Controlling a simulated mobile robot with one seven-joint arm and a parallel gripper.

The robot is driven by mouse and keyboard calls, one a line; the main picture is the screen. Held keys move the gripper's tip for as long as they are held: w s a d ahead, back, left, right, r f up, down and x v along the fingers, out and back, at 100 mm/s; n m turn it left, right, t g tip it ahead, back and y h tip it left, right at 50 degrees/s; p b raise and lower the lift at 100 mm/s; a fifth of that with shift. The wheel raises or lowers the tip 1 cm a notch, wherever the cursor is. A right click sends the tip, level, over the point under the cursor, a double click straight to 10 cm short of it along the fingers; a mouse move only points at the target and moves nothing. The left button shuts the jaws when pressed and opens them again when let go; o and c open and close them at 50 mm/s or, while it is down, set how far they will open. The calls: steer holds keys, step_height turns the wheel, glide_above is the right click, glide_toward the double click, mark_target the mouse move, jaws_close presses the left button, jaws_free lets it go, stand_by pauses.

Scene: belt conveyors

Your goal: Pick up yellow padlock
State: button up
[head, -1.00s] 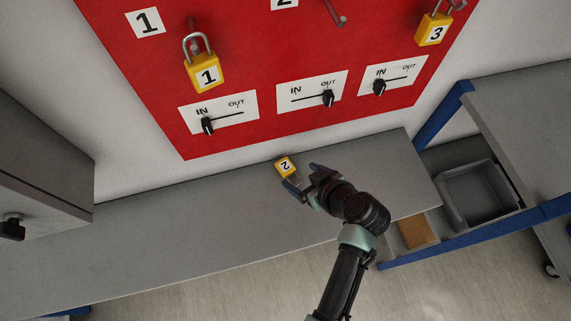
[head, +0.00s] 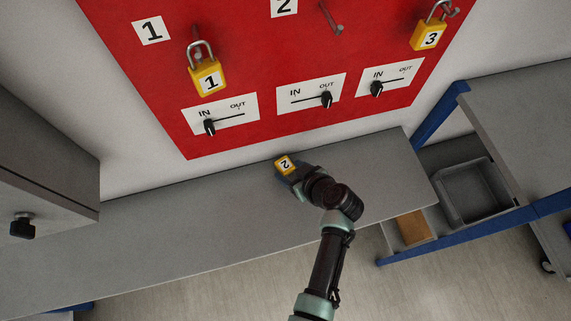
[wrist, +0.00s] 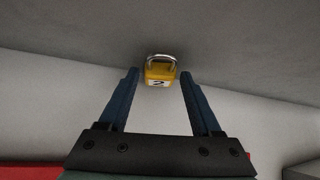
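The yellow padlock marked 2 (head: 285,164) lies on the grey bench against the wall below the red board. In the wrist view the padlock (wrist: 160,73) sits just beyond my fingertips, centred between them, with its silver shackle at the top. My gripper (wrist: 158,76) is open, with a blue finger on each side and clear gaps to the padlock. In the head view my gripper (head: 288,175) is right beside the padlock, and its fingers are partly hidden by my wrist. Padlock 1 (head: 208,79) and padlock 3 (head: 428,34) hang on the red board.
The red board (head: 150,90) carries several hooks, and the hook under label 2 (head: 331,18) is empty. Three IN/OUT switches (head: 311,95) sit below. A grey cabinet (head: 45,150) stands at left. A grey bin (head: 475,192) is at right. The bench (head: 180,220) is otherwise bare.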

jaws_close()
steer(key=shift+d+r, duration=0.1)
stand_by(0.3)
steer(key=shift+s+r+b, duration=0.1)
steer(key=shift+r+b, duration=0.05)
steer(key=shift+b, duration=0.3)
step_height(320, 180, up, 6)
steer(key=b, duration=0.2)
steer(key=s+d+b, duration=0.2)
steer(key=s+d, duration=0.1)
steer(key=s, duration=0.6)
steer(key=s+d+b, duration=0.3)
steer(key=s, duration=0.6)
steer(key=shift+s+r, duration=0.25)
steer(key=shift+s, duration=0.15)
